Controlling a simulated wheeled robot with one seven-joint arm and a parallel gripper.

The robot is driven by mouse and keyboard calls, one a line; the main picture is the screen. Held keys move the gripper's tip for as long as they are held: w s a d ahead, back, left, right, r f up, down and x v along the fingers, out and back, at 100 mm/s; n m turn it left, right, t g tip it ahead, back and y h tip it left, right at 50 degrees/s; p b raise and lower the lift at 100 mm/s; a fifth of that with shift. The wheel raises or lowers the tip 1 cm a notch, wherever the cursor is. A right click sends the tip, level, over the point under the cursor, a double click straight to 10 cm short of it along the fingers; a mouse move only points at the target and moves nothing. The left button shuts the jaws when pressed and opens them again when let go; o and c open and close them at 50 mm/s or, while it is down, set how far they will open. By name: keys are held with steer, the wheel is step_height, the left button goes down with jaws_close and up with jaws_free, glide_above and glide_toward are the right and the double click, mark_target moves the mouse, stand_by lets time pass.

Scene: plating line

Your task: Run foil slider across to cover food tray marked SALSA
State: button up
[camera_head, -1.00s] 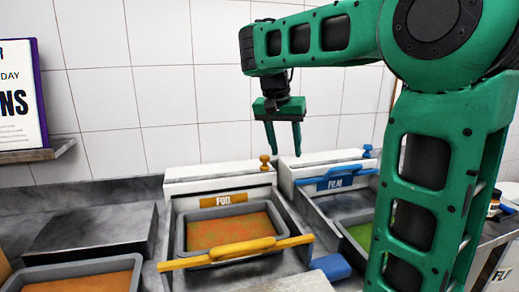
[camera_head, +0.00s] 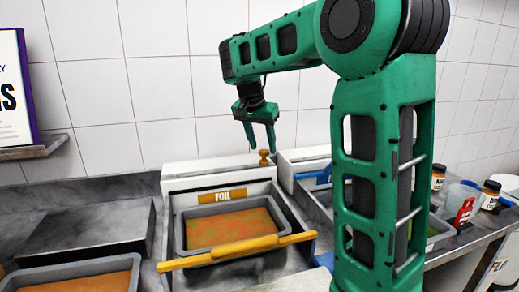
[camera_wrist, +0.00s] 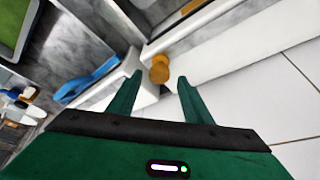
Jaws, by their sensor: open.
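The foil dispenser, a white box with a yellow FOIL label (camera_head: 222,197), stands at the counter's back. Its yellow slider bar (camera_head: 236,252) lies across the front edge of a grey tray (camera_head: 181,238) of orange-green food, which is uncovered. No SALSA mark is readable. A yellow knob (camera_head: 264,157) stands on top of the box at its right end. My green gripper (camera_head: 261,147) is open and empty, close to the knob. In the wrist view the knob (camera_wrist: 160,70) shows between and just beyond the fingertips (camera_wrist: 158,82); I cannot tell whether they touch.
A second dispenser with a blue handle (camera_head: 315,179) stands to the right, partly hidden by my arm. Another orange food tray (camera_head: 20,274) is at the lower left, with a grey block (camera_head: 95,225) behind. Jars (camera_head: 490,194) and a red bottle (camera_head: 463,212) stand far right.

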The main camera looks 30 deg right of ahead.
steer(key=shift+x, duration=0.8)
steer(key=shift+c, duration=0.3)
jaws_close()
